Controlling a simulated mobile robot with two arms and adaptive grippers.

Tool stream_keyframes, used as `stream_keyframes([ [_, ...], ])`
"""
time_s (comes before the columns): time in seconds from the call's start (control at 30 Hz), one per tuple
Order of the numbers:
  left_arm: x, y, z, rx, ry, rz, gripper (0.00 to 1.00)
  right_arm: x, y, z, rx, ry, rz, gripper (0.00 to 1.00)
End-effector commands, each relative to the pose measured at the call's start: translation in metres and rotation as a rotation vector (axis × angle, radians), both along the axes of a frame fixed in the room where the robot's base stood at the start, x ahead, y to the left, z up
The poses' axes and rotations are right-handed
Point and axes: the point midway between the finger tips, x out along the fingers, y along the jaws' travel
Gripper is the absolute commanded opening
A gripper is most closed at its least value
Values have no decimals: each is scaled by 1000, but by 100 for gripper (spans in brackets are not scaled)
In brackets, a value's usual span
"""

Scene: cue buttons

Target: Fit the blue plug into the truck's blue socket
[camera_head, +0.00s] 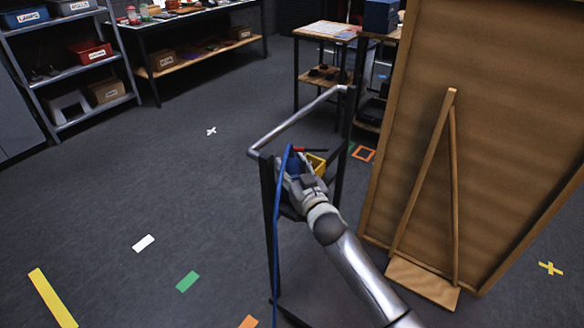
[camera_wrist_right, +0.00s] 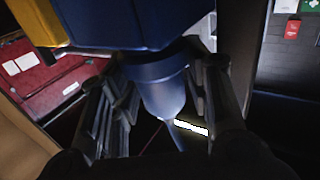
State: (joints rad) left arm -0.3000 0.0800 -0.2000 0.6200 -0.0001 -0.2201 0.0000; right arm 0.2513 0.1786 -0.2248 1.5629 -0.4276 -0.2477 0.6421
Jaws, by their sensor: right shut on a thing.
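The blue plug (camera_wrist_right: 165,88) shows in the right wrist view as a blue cylinder with its cable leaving below. My right gripper (camera_wrist_right: 165,100) is shut on it, a finger on each side. The plug's top end meets or overlaps a blue block (camera_wrist_right: 130,22), seemingly the blue socket; I cannot tell whether it is inside. In the head view my right gripper (camera_head: 291,175) is at the top of a dark-framed truck with a metal rail (camera_head: 300,118). The blue cable (camera_head: 276,235) hangs down the truck's left side. My left gripper is not in view.
A yellow block (camera_head: 317,163) and a red piece (camera_head: 311,150) sit beside the gripper. A large brown board (camera_head: 490,110) with a wooden prop stands close on the right. Shelves (camera_head: 75,70) and a workbench (camera_head: 190,20) are at the back. The left floor is clear, with tape marks.

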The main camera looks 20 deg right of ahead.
Motion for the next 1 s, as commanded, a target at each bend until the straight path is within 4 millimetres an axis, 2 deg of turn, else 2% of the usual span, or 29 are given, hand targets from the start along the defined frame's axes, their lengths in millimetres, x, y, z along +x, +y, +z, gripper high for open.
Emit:
stream_keyframes([
  [0.8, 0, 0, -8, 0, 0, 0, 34, 0, 0, -12, 0, 3, 0, 0],
  [0.83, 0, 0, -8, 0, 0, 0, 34, 0, 0, -13, 0, 3, 0, 48],
  [1.0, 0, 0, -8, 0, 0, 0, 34, 0, 0, -12, 0, 2, 0, 69],
])
